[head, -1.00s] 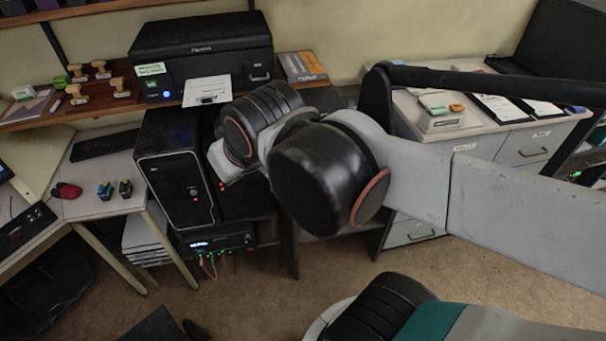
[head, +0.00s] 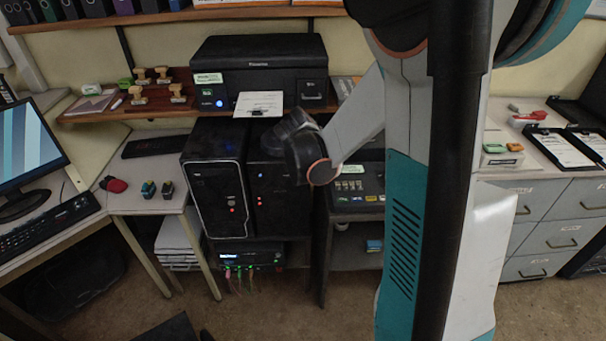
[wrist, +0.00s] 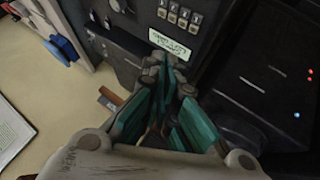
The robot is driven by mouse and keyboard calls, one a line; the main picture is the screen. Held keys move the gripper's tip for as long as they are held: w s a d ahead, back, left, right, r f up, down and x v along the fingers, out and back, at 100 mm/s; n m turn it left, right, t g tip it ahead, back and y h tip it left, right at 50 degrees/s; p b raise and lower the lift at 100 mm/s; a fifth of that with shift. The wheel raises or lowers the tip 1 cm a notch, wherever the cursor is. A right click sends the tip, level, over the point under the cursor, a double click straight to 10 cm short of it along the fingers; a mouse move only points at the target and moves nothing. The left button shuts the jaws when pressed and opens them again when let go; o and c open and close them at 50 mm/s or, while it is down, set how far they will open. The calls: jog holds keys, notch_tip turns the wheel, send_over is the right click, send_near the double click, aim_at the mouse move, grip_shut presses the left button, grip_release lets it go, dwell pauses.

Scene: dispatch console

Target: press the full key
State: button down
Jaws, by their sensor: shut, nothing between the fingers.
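In the wrist view, my gripper (wrist: 173,76) has teal fingers that look brought together, with nothing seen between them. Its tips are over a dark panel, in front of a pale green label (wrist: 175,43) whose writing I cannot read. A row of small light keys (wrist: 179,16) is on the panel beyond the label. I cannot tell which is the full key, or whether the fingertips touch the panel. In the head view, a dark console with keys (head: 350,185) and coloured tabs stands right of the black towers. My arm partly covers it, and the fingertips are hidden.
Black towers (head: 215,185) stand left of the console, under a shelf with a black printer (head: 258,72) and a white sheet (head: 259,104). A desk with a monitor (head: 28,150) is at left. Grey drawers (head: 555,210) stand at right.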

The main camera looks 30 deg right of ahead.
aim_at(340, 198)
jog(key=shift+m+g+h, duration=0.3)
jog(key=shift+m+g, duration=0.2)
jog(key=shift+g, duration=0.1)
jog(key=f, duration=0.1)
jog(key=s+d+f, duration=0.1)
jog(key=d+f, duration=0.1)
jog(key=shift+s+d, duration=0.25)
notch_tip(340, 198, down, 9)
jog(key=b, duration=0.7)
jog(key=shift+r, duration=0.15)
dwell(0.7)
jog(key=shift+f+b, duration=0.4)
jog(key=shift+f, duration=0.05)
jog(key=shift+f, duration=0.3)
dwell(0.5)
jog(key=shift+r, duration=0.1)
jog(key=shift+r+p, duration=0.55)
jog(key=shift+r, duration=0.15)
